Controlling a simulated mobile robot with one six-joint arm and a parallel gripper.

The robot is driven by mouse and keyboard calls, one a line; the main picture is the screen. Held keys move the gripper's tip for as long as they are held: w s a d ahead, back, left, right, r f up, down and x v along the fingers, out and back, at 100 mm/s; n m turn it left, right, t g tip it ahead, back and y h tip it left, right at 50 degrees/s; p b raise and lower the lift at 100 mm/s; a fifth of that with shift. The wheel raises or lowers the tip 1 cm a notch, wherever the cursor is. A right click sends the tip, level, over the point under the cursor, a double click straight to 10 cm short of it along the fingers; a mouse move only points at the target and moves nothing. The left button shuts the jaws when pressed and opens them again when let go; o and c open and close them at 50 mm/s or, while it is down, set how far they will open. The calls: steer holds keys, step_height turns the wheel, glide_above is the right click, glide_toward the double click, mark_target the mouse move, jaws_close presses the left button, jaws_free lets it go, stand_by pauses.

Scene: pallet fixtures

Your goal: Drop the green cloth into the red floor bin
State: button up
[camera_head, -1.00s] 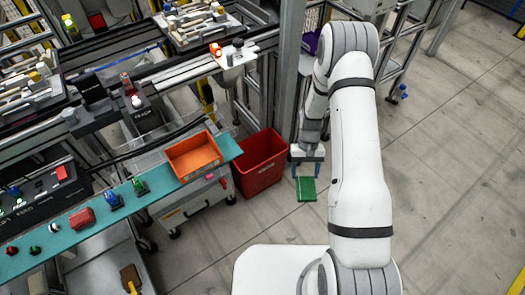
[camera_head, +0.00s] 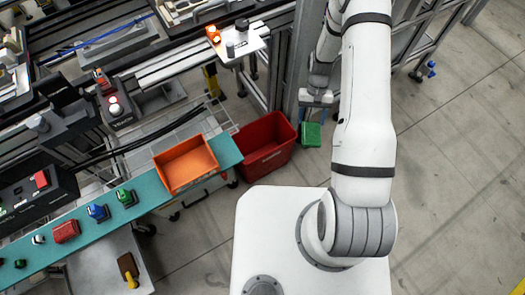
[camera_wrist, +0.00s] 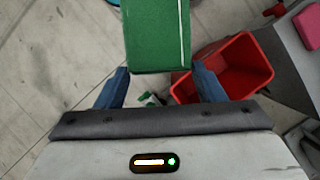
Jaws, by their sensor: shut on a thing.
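The green cloth (camera_head: 311,134) hangs below my gripper (camera_head: 316,98) in the head view, just right of the red floor bin (camera_head: 263,150). In the wrist view the cloth (camera_wrist: 157,35) is a flat green piece with a pale stripe, at the blue fingertips of my gripper (camera_wrist: 160,69). My gripper is shut on the cloth; the exact contact is hard to see. The red bin (camera_wrist: 262,78) shows right of the cloth in the wrist view, with its mouth open. The cloth is beside the bin's mouth, not over it.
An orange tray (camera_head: 186,164) sits on the teal bench (camera_head: 150,194) left of the bin. A grey metal post (camera_head: 307,50) stands behind the bin, near my arm. Bare concrete floor (camera_head: 450,150) lies open to the right.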

steer(key=w+a+f+n+t+h+b, duration=0.2)
steer(key=w+a+f+n+b, duration=0.3)
steer(key=a+f+n+b, duration=0.5)
steer(key=w+a+f+n+t+h+b, duration=0.2)
steer(key=w+a+f+n+h+b, duration=0.25)
steer(key=a+b, duration=0.95)
step_height(320, 180, down, 7)
steer(key=d+n+y+b, duration=0.2)
steer(key=b, duration=0.4)
steer(key=shift+b, duration=0.3)
steer(key=o, duration=1)
steer(key=shift+o, duration=0.2)
steer(key=shift+a, duration=0.1)
